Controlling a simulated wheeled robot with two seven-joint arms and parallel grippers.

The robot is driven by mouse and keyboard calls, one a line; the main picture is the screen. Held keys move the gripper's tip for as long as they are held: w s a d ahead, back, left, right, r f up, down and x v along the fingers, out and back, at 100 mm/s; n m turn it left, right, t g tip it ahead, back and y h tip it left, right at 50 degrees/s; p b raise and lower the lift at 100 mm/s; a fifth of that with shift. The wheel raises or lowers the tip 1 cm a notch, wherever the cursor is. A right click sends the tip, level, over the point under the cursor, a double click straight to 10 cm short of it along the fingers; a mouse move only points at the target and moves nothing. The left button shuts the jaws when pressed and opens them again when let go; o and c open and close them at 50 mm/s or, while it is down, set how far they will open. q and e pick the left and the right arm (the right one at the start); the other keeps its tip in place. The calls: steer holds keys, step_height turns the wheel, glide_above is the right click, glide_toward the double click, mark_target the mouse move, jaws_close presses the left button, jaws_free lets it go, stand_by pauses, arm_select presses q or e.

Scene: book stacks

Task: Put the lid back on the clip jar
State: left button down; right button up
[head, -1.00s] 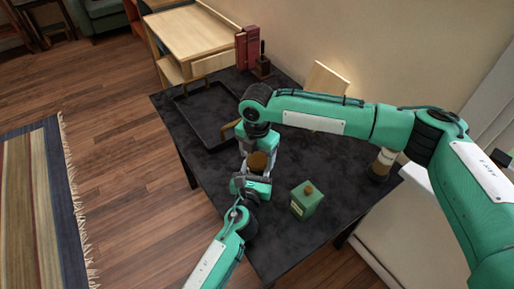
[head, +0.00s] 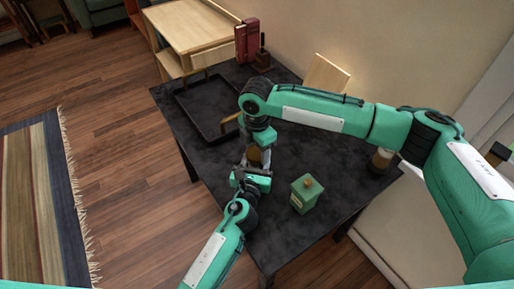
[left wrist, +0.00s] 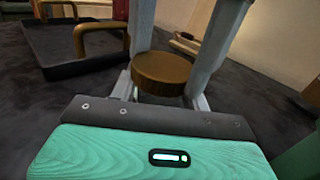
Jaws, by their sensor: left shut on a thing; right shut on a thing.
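The round brown lid (left wrist: 162,70) is level between the two grey fingers of my right gripper (left wrist: 170,62), which reach down from above and are shut on it. The clear jar (left wrist: 158,98) is directly under the lid, mostly hidden. My left gripper (left wrist: 160,92) is shut on the jar from the near side. I cannot tell whether the lid touches the rim. In the head view the lid (head: 255,157) shows between my left gripper (head: 252,172) and my right gripper (head: 258,148), with the jar largely covered.
A black tray with brass handles (head: 205,115) lies at the back left. Red books (head: 246,40) and a brown-and-white container (head: 380,161) stand farther off.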

steer(key=m, duration=0.4)
steer(key=shift+m, duration=0.4)
stand_by(0.6)
steer(key=o, duration=1.1)
steer(key=shift+c, duration=0.2)
steer(key=shift+r, duration=2.3)
steer(key=shift+c, duration=0.5)
